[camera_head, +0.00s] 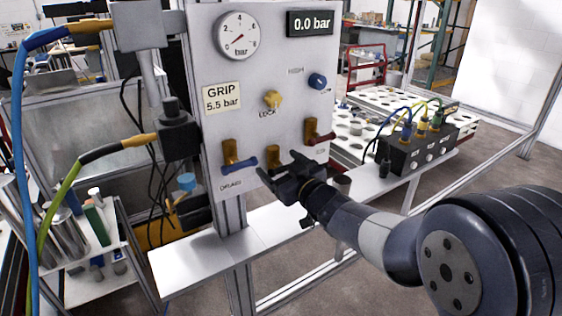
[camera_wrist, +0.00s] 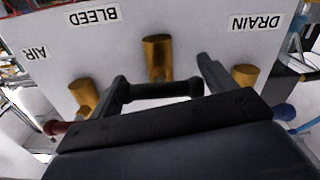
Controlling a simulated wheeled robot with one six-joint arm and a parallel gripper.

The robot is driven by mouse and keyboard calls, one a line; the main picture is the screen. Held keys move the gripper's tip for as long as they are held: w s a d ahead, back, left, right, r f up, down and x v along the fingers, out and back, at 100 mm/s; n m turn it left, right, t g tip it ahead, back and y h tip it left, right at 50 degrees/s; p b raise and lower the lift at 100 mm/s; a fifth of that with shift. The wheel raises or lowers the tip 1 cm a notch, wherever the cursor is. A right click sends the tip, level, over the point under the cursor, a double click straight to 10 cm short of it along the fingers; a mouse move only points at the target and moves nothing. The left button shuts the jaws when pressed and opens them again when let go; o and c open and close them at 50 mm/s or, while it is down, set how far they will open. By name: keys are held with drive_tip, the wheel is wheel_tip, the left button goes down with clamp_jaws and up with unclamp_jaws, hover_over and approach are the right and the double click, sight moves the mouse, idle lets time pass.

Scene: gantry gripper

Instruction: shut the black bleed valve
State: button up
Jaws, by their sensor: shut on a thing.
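The black bleed valve has a brass body (camera_head: 273,154) low on the white panel, between the drain and air valves. Its brass body also shows in the wrist view (camera_wrist: 158,58), by the inverted BLEED label (camera_wrist: 96,16). Its black lever (camera_wrist: 165,90) lies crosswise, spanning the gap between my fingers. My gripper (camera_head: 282,170) is in front of the valve and shut on this lever. In the head view my gripper hides most of the lever and the label.
The blue-levered drain valve (camera_head: 240,165) is close on the left, and the red-levered air valve (camera_head: 320,138) close on the right. A gauge (camera_head: 238,36), a 0.0 bar display (camera_head: 310,23) and two knobs are above. A grey shelf (camera_head: 190,265) runs below.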

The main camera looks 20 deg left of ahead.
drive_tip(key=o, duration=0.7)
drive_tip(key=shift+c, duration=0.2)
drive_tip(key=shift+d, duration=0.1)
drive_tip(key=b+v, duration=0.1)
drive_tip(key=v, duration=0.9)
drive_tip(key=shift+s+d, duration=0.2)
drive_tip(key=shift+s, duration=0.1)
drive_tip(key=shift+a, duration=0.1)
